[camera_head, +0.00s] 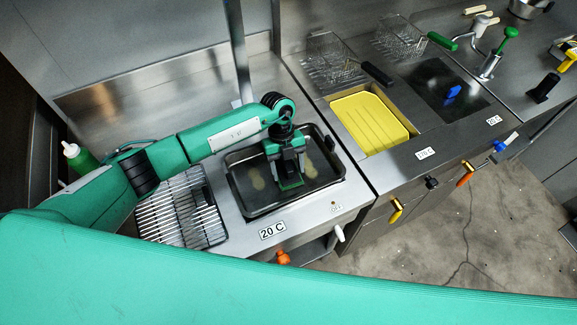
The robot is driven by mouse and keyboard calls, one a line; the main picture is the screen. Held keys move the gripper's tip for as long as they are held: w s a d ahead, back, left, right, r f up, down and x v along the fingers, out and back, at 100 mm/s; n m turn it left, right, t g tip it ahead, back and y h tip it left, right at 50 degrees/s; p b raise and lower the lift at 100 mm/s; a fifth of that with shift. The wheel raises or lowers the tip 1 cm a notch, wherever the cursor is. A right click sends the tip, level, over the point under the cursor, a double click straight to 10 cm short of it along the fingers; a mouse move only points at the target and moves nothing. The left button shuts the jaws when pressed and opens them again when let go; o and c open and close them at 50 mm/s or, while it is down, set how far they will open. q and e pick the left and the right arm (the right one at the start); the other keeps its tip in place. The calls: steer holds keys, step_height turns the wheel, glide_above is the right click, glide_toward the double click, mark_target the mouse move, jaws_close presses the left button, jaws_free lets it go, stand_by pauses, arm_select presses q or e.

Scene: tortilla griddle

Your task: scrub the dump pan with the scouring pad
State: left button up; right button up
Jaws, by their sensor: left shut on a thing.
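The dump pan (252,200), a dark rectangular pan with a metal rim, sits in the counter at the centre of the view. My left gripper (288,176) reaches down into it and is shut on the green scouring pad (291,185). The pad is low in the pan, near its middle; most of it is hidden by the gripper, and I cannot tell whether it touches the floor of the pan. Pale yellowish stains show on the pan floor on both sides of the gripper. My right gripper is not in view.
A wire rack (170,212) lies left of the pan, near a green bottle (78,158). To the right are a yellow-filled fryer vat (372,124), a dark vat (440,85) and wire baskets (330,62). A metal post (238,55) stands behind the pan.

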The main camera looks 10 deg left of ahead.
arm_select(q)
steer(key=shift+f, duration=0.3)
steer(key=shift+s+a+r+p, duration=0.25)
steer(key=shift+a+p, duration=0.1)
steer(key=shift+a, duration=0.2)
steer(key=shift+s+a+p, duration=0.4)
steer(key=shift+s+a, duration=0.05)
steer(key=shift+a, duration=0.45)
steer(key=shift+s+a+p, duration=0.35)
steer(key=shift+s+a, duration=0.05)
steer(key=shift+a, duration=0.45)
steer(key=shift+s+a+r+p, duration=0.15)
steer(key=shift+s+a+p, duration=0.15)
steer(key=shift+a+p, duration=0.3)
steer(key=shift+s+a, duration=0.3)
steer(key=shift+a, duration=0.2)
